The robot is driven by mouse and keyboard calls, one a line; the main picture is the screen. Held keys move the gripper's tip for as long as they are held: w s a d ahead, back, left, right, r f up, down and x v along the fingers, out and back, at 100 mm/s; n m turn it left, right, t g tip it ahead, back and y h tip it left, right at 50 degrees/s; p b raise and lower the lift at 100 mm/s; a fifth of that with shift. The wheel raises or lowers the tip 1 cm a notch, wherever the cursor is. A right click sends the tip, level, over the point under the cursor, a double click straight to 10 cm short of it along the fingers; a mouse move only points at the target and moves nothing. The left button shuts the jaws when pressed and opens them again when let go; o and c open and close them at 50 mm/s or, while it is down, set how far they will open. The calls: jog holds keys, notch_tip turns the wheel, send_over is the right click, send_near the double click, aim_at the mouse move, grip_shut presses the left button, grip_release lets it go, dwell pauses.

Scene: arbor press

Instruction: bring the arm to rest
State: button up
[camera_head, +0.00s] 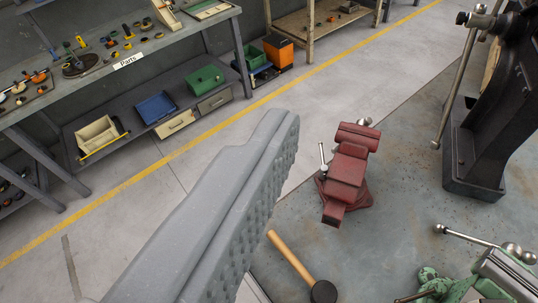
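My gripper (272,140) shows as a large grey finger shape that runs from the lower left up to the middle of the view. Its lower right side is bare and studded with small bumps. I cannot make out a separate second finger, so I cannot tell whether the gripper is open or shut. I see no object in it. A red bench vise (346,172) stands beyond it to the right on a grey worktop (385,245).
A hammer (290,255) with a wooden handle lies on the worktop. A dark press (478,140) stands at right, and a green machine (470,288) is at lower right. A parts bench (125,67) with bins stands at upper left, beyond a yellow floor line (190,146).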

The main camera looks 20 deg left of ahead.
jog(key=shift+s+r+t, duration=0.3)
jog(key=shift+s+r, duration=0.25)
jog(key=shift+r, duration=0.25)
